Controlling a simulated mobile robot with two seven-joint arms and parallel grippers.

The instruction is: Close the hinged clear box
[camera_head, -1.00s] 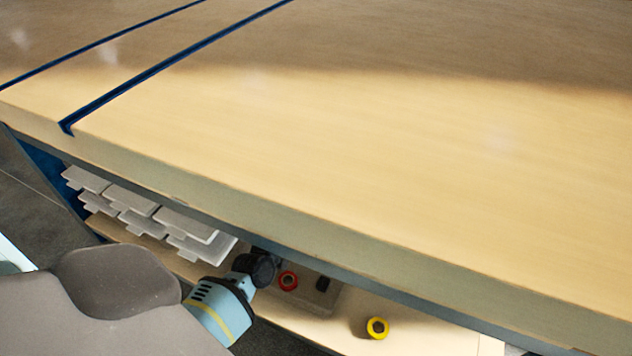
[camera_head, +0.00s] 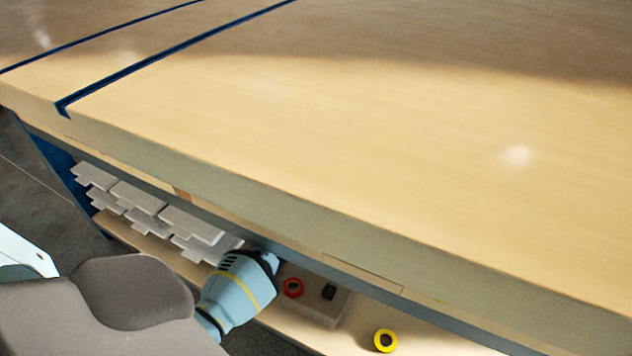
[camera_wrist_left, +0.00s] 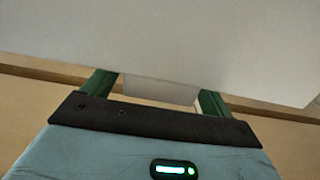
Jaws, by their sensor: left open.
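No hinged clear box can be made out for certain in either view. My left arm comes in from the left in the head view and reaches under the tabletop edge, over the lower shelf; its gripper is hidden there. In the left wrist view my left gripper (camera_wrist_left: 158,92) is open, with a green finger on each side. A large pale flat panel (camera_wrist_left: 165,40) fills the upper part and covers the fingertips. A small pale block (camera_wrist_left: 160,90) shows between the fingers; whether they touch it I cannot tell. My right gripper is not in view.
The wooden tabletop (camera_head: 330,140) is bare and overhangs the lower shelf (camera_head: 272,314). Several grey-white bins (camera_head: 190,222) sit on the shelf's left. A red ring (camera_head: 293,288) and a small black item (camera_head: 329,291) are right of my arm. A yellow ring (camera_head: 385,340) lies farther right.

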